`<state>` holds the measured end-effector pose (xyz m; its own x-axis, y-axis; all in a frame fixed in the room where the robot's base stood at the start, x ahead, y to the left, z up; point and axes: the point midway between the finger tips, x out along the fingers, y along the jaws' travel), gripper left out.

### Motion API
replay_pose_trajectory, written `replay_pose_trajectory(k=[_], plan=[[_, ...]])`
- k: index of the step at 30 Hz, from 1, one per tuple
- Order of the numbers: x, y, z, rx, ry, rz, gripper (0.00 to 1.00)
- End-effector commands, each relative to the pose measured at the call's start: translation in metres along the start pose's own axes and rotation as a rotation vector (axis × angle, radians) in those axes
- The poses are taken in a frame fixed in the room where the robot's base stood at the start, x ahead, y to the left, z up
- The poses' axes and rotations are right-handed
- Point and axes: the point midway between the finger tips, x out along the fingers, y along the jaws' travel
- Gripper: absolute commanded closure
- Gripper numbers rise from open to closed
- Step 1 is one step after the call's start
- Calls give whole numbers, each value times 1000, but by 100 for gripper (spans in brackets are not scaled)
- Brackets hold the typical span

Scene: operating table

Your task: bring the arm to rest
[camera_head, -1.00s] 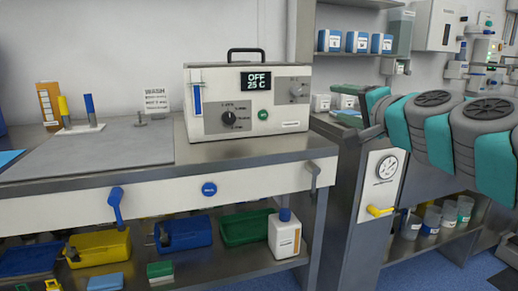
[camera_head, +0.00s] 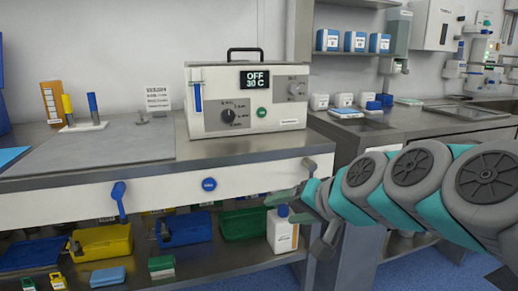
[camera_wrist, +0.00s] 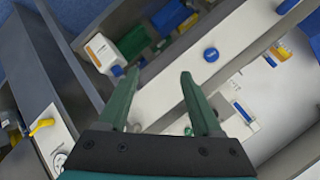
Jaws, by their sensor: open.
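My gripper (camera_head: 288,207) is at the end of my grey and teal arm, which reaches in from the right in the head view. It is low, in front of the right end of the bench, near the white bottle with a blue cap (camera_head: 281,232). In the wrist view my gripper (camera_wrist: 160,74) shows two green fingers spread apart with nothing between them. The bench's white front panel (camera_wrist: 165,92) shows past the fingers.
The bench (camera_head: 60,195) carries a white device (camera_head: 248,100) reading OFF 30 C. A grey lever (camera_head: 309,165) and a blue lever (camera_head: 119,200) stick out from its front. Yellow (camera_head: 101,243) and blue bins (camera_head: 186,229) stand on the shelf below. Blue floor (camera_head: 440,262) lies at right.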

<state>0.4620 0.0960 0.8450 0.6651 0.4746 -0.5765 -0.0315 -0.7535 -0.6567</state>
Motion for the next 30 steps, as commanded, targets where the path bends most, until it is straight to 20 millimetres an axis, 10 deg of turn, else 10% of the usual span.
replay_pose_trajectory(k=[5, 13, 19, 30], plan=[[3, 68, 104, -135, -277, 219, 34], [-55, 178, 220, -231, -667, 551, 34], [-95, 215, 254, -237, -815, 682, 34], [-101, 220, 258, -238, -837, 702, 34]])
